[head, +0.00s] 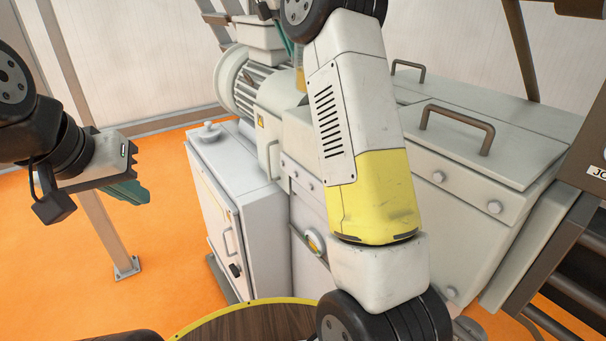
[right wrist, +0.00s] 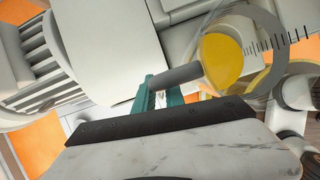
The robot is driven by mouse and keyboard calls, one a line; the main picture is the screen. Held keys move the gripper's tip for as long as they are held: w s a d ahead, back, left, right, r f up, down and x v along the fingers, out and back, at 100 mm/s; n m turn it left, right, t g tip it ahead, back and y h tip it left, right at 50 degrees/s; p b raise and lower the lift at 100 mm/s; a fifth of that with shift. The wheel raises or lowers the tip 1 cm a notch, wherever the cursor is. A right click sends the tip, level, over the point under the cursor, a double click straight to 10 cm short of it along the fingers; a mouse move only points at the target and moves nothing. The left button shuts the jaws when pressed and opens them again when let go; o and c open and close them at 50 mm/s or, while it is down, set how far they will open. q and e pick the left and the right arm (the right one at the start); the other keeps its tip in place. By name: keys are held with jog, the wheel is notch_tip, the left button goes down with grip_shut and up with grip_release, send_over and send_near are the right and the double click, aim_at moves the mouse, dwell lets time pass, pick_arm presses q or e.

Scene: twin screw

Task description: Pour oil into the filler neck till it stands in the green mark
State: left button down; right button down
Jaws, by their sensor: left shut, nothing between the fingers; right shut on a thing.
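In the right wrist view my right gripper (right wrist: 162,92), with teal fingers, is shut on the grey handle of a clear measuring jug (right wrist: 262,20). The jug has dark scale ticks and holds yellow oil (right wrist: 222,60). In the head view my right arm hides most of that gripper and the jug; a small amber strip (head: 299,78) shows beside the arm. My left gripper (head: 126,190) is shut and empty, over the floor at the left. A round gauge (head: 314,242) with a yellowish face is on the machine's front. I cannot make out the filler neck or the green mark.
A ribbed motor (head: 240,80) stands behind a grey cabinet (head: 245,185) with a knob on top. Large grey housings with handles (head: 455,140) fill the right. A round wooden top (head: 250,322) is at the bottom.

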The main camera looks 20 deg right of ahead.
jog(key=shift+r, duration=0.15)
jog(key=shift+r, duration=1.35)
jog(key=shift+s, duration=0.1)
